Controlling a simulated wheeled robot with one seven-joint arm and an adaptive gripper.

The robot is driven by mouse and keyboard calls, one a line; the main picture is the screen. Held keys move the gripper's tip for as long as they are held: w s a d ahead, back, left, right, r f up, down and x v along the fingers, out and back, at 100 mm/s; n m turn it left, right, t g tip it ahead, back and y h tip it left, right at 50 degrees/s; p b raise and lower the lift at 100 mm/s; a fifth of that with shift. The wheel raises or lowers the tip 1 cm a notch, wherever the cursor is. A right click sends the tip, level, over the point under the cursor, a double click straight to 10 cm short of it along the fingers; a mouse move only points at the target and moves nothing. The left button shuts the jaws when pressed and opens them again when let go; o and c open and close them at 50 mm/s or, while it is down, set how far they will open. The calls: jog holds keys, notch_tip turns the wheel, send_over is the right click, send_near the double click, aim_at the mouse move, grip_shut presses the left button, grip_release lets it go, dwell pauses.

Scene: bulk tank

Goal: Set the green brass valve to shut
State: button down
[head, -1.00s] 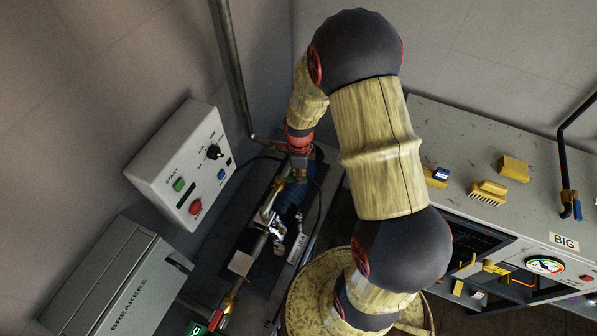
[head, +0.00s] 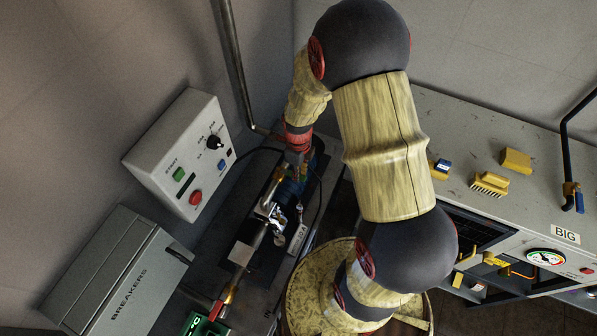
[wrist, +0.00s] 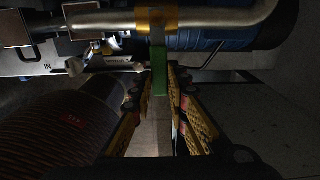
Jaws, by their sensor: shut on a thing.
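The green valve handle (wrist: 160,82) is a flat green lever in the middle of the wrist view. It points down in that picture from a brass valve body (wrist: 157,18) on a metal pipe. My gripper (wrist: 160,92) has its two ribbed yellow fingers on either side of the handle and is shut on it. In the head view my gripper (head: 296,160) reaches down beside the pump and pipework, and my own arm and wrist hide most of the green handle there.
A pipe (head: 262,225) with fittings runs toward a red-handled valve (head: 217,309). A control box (head: 180,155) and a breaker cabinet (head: 120,275) stand on the left. A bench (head: 460,130) with yellow brushes is on the right. A blue motor (wrist: 225,37) lies close behind the valve.

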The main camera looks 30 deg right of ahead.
jog(key=c, duration=1.8)
grip_release()
jog(key=shift+o, duration=0.4)
notch_tip(320, 180, up, 12)
